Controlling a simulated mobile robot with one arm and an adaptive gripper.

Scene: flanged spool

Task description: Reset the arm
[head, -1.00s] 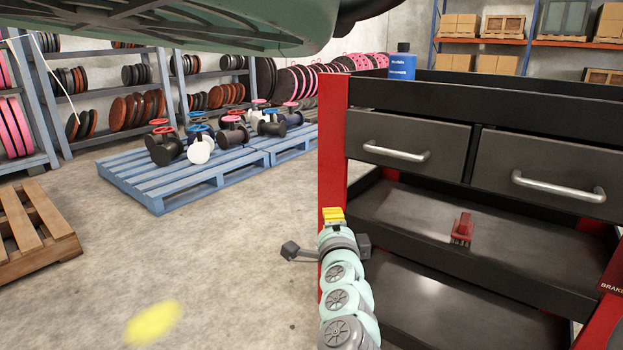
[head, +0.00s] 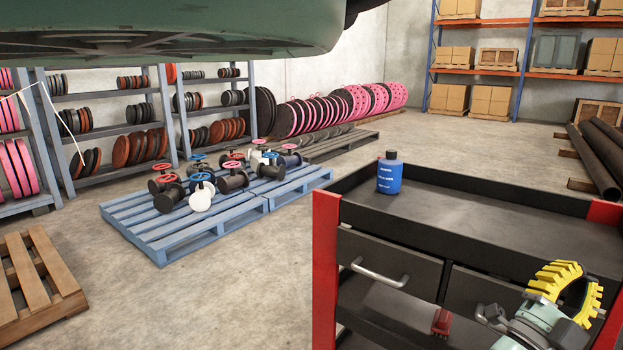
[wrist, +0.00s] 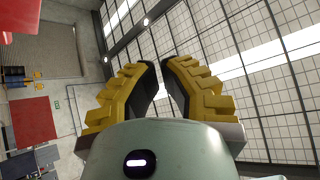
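My gripper (head: 588,277) is at the lower right of the head view, raised in front of the tool cart (head: 325,265). Its two yellow ridged fingers point up and curve toward each other. Part of the cart's drawer front is hidden behind my gripper and wrist.
A blue bottle (head: 389,176) stands on the cart's top tray. A small red object (head: 442,322) is lower in the cart. Flanged valves (head: 202,196) sit on a blue pallet (head: 160,240) at left. A wooden pallet (head: 35,275) is at the left edge. Floor between is clear.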

